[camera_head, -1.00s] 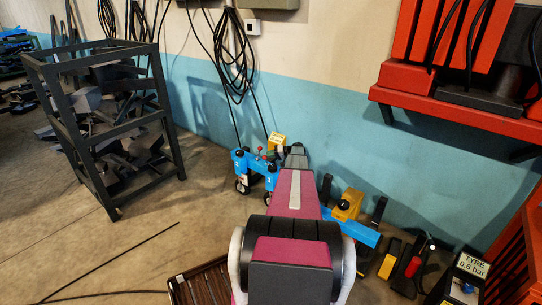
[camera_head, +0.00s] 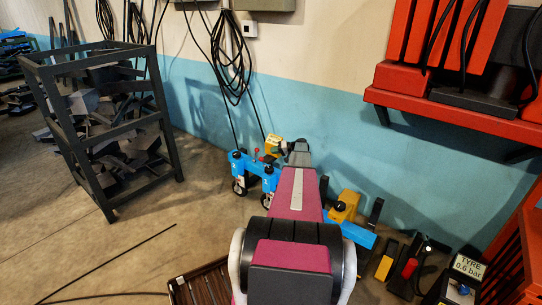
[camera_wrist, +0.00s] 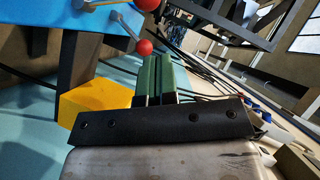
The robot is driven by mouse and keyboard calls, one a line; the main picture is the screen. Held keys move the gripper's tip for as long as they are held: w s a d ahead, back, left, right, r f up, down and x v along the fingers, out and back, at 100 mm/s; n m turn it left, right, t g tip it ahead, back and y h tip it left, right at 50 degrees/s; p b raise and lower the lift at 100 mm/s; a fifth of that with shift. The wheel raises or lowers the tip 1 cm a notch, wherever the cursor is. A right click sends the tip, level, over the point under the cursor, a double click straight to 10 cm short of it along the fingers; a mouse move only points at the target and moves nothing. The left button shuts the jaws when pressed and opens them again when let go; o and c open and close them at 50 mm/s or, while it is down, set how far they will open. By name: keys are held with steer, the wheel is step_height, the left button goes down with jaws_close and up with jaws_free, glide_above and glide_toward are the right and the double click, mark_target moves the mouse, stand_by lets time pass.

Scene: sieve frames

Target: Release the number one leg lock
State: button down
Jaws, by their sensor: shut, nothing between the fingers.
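A blue wheeled unit (camera_head: 239,163) stands near the wall in the head view, with two round-topped legs. Its nearer leg (camera_head: 269,180) is the one marked 1 in the earlier view. In the wrist view, a red ball (camera_wrist: 144,47) on a grey lever shows at the tips of my gripper (camera_wrist: 158,60); I cannot tell whether they touch. A second red ball (camera_wrist: 147,4) is at the top edge, beside the blue body (camera_wrist: 30,25). My gripper's green fingers are shut with nothing between them. I cannot tell which ball belongs to leg one.
A dark metal rack (camera_head: 110,130) of scrap stands at left. A yellow box (camera_head: 272,145) is beside my gripper. Another yellow block (camera_head: 345,205) sits on a blue beam at right, near a tyre gauge box (camera_head: 466,268). Red shelving (camera_head: 460,115) hangs on the right wall.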

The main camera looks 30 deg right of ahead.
steer(key=v, duration=0.8)
steer(key=shift+r, duration=0.2)
steer(key=shift+s+a, duration=0.1)
steer(key=shift+s, duration=0.05)
